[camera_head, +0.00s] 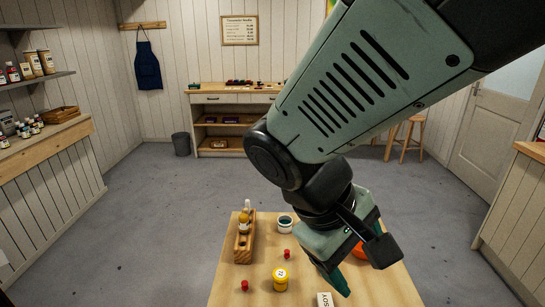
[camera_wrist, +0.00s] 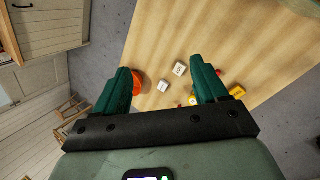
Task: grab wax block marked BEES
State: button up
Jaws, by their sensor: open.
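Two small white blocks lie on the wooden table in the wrist view, one farther up (camera_wrist: 180,68) and one lower left (camera_wrist: 163,86). Their marks are too small to read there, so I cannot tell which is marked BEES. In the head view one white block (camera_head: 325,299) shows at the front edge of the picture, and its letters look like SOY. The other block is not visible there. My gripper (camera_wrist: 160,68) is open and empty, with its green fingers apart above the table. In the head view my gripper (camera_head: 345,276) is over the table's right half.
The table (camera_head: 235,285) also holds an orange bowl (camera_head: 361,251), partly hidden by my gripper, a yellow jar (camera_head: 280,280), a white cup (camera_head: 285,225), a wooden rack (camera_head: 243,255) with bottles, and small red pieces (camera_head: 245,286). The table's middle is fairly open.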

jog(key=w+a+f+n+t+h, duration=0.45)
jog(key=a+f+n+t, duration=0.45)
jog(key=a+f+n, duration=0.55)
jog(key=s+a+f+n+t+y, duration=0.1)
jog(key=s+a+f+n+y, duration=0.1)
jog(key=f+n, duration=0.2)
jog(key=s+a+f+n+t+y, duration=0.1)
jog(key=s+a+f+n+y, duration=0.1)
jog(key=f, duration=0.4)
jog(key=s+a+f+n+t+y, duration=0.1)
jog(key=s+a+f+n+y, duration=0.1)
jog(key=f+n+y, duration=0.2)
jog(key=shift+s+a+f+n+y, duration=0.1)
jog(key=shift+a+f+n+y, duration=0.1)
jog(key=shift+f+n, duration=0.45)
jog(key=shift+s+a+f+n+y, duration=0.15)
jog(key=shift+f+n, duration=0.3)
jog(key=shift+n, duration=0.35)
jog(key=shift+w+f+t, duration=0.1)
jog(key=shift+f+t, duration=0.2)
jog(key=x, duration=1)
jog(key=shift+w+f, duration=0.15)
